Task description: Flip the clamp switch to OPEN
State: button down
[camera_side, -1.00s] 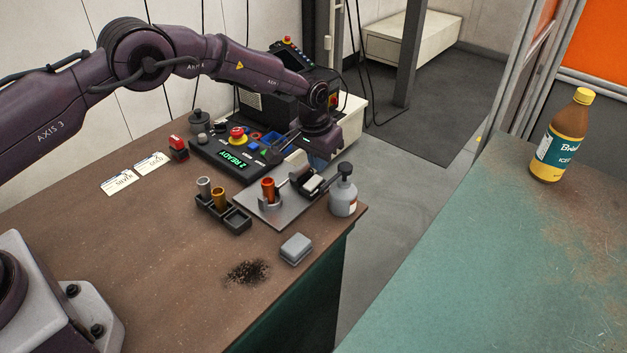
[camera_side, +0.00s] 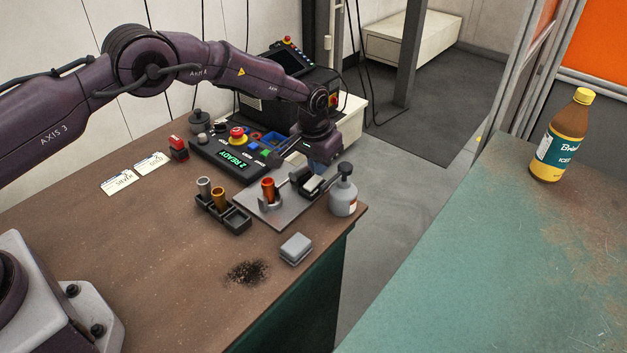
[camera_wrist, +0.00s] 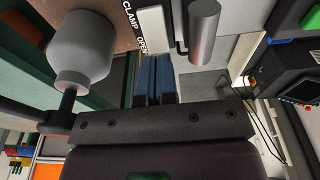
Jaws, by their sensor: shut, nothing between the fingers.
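In the wrist view, lettering "CLAMP" and "OPEN" runs beside a pale rectangular piece (camera_wrist: 152,32), apparently the clamp switch. In the side view, a small black unit with a pale top (camera_side: 313,184) stands on the fixture plate (camera_side: 258,208), seemingly the same switch. My gripper (camera_side: 319,166) is low, just behind and above this unit. Its blue fingers (camera_wrist: 153,62) are shut together, empty, with tips close to the pale piece's lower end. I cannot tell whether they touch it. The switch position is unclear.
A grey pump bottle (camera_side: 343,195) stands right beside the switch unit and shows large in the wrist view (camera_wrist: 82,48). A control panel (camera_side: 232,160) reading "2 READY" lies left of my gripper. A black tray (camera_side: 237,218) with metal cylinders stands front-left.

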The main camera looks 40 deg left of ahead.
jog(key=shift+f, duration=0.7)
jog(key=shift+r, duration=3.55)
